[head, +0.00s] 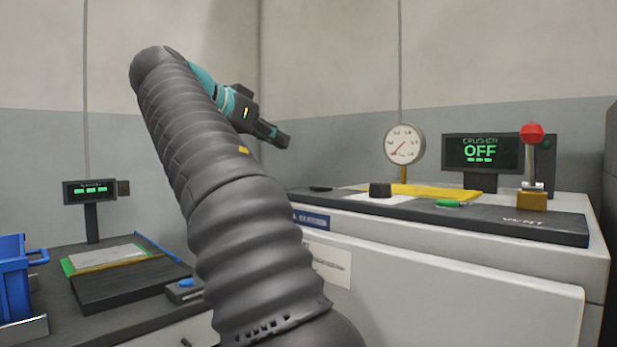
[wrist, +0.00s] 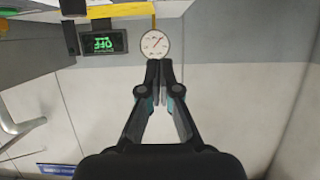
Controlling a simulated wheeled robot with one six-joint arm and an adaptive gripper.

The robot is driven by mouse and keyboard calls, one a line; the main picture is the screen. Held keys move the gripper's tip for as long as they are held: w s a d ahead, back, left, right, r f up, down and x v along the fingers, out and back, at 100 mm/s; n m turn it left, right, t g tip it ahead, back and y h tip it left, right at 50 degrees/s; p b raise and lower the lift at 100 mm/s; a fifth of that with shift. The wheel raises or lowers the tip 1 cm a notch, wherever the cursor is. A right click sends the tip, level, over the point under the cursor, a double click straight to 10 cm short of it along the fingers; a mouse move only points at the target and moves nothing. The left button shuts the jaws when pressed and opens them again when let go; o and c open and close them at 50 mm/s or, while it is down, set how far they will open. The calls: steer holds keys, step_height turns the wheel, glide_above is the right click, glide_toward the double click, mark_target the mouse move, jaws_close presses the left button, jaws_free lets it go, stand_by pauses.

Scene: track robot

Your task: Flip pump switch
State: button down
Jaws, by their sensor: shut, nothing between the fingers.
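No switch in view carries a readable pump label. On the right counter in the head view stand a black knob (head: 380,190), a green button (head: 447,203) and a red-ball lever (head: 532,135) on a yellow base beside the word VENT. A blue button (head: 186,283) sits on the left counter. My gripper (head: 283,139) is raised above the counters, left of the round gauge (head: 404,144), touching nothing. In the wrist view my gripper (wrist: 162,66) is shut and empty, its fingertips overlapping the lower edge of the upside-down gauge (wrist: 155,44).
The crusher display (head: 481,151) reads OFF; it appears inverted in the wrist view (wrist: 103,41). A small display (head: 90,192) and a blue bin (head: 14,280) stand at the left. The white cabinet (head: 430,285) fills the lower right. The air before the back wall is clear.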

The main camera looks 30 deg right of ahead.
glide_above(309, 192)
steer(key=f, duration=0.3)
steer(key=shift+s+d+f, duration=0.25)
steer(key=shift+f, duration=0.1)
steer(key=shift+a+f+b, duration=0.15)
steer(key=shift+f+b, duration=0.1)
steer(key=shift+f, duration=0.35)
steer(key=shift+a+f+b, duration=0.15)
steer(key=shift+f+b, duration=0.1)
steer(key=shift+f, duration=1.15)
steer(key=shift+a+b, duration=0.1)
steer(key=shift+b, duration=0.2)
